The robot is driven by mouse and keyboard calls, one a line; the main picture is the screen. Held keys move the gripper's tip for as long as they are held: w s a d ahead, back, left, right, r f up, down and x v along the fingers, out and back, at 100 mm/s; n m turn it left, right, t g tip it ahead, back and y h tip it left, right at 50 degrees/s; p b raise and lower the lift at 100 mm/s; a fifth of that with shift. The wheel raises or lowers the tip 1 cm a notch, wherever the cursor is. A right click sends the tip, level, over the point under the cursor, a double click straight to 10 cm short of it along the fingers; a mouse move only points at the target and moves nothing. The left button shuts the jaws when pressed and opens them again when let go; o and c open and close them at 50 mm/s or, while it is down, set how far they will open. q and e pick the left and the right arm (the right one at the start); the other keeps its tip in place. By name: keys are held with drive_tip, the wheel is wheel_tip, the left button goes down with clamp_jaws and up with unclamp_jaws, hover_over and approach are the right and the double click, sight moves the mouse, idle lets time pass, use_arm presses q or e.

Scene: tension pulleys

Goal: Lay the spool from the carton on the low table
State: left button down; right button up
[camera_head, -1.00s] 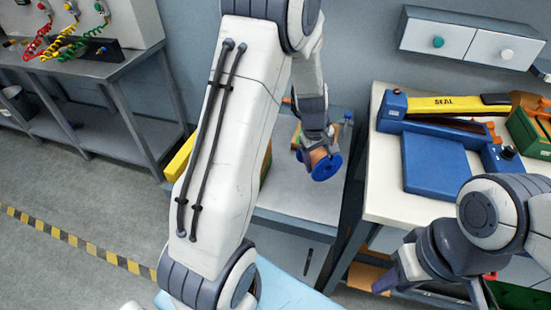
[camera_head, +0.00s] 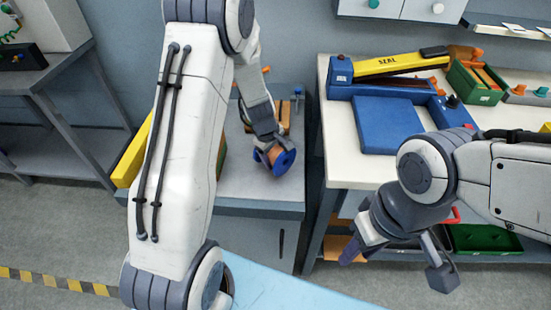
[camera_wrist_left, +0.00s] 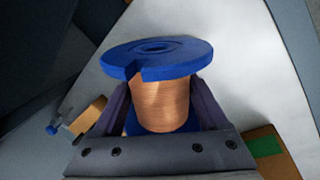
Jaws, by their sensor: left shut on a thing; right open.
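The spool (camera_head: 284,160) has blue flanges and a copper-coloured winding. My left gripper (camera_head: 266,150) is shut on it, over the grey low table (camera_head: 262,193). In the left wrist view the spool (camera_wrist_left: 160,100) sits tilted between the two fingers. I cannot tell whether it touches the tabletop. The carton (camera_head: 222,148) is mostly hidden behind my left arm. A brown corner with green tape, seemingly the carton (camera_wrist_left: 268,150), shows in the left wrist view. My right gripper (camera_head: 395,262) is open and empty, in front of the white bench.
The white bench (camera_head: 335,165) on the right holds a blue sealer with a yellow arm (camera_head: 390,64) and a green bin (camera_head: 474,84). A small orange-topped object (camera_head: 285,115) stands at the low table's back. The tabletop's front right part is clear.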

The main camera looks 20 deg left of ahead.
use_arm(q)
drive_tip(key=shift+f, duration=0.1)
unclamp_jaws()
drive_tip(key=shift+r, duration=0.55)
drive_tip(key=p+v, duration=0.3)
drive_tip(key=v, duration=0.7)
drive_tip(key=shift+s+a+r+p, duration=0.1)
drive_tip(key=shift+s+r+p, duration=0.1)
drive_tip(key=shift+p, duration=0.1)
drive_tip(key=s+d+r+m+g, duration=0.1)
drive_tip(key=s+d+r+m, duration=0.3)
drive_tip(key=s+d+m, duration=0.25)
drive_tip(key=s+d+r+m+g, duration=0.1)
drive_tip(key=s+d+r+m, duration=0.4)
drive_tip(key=d, duration=0.3)
drive_tip(key=s+d+m, duration=0.2)
drive_tip(key=s+m, duration=0.7)
drive_tip(key=s, duration=0.6)
drive_tip(key=shift+r+m+g, duration=0.35)
drive_tip(key=shift+r+g, duration=0.05)
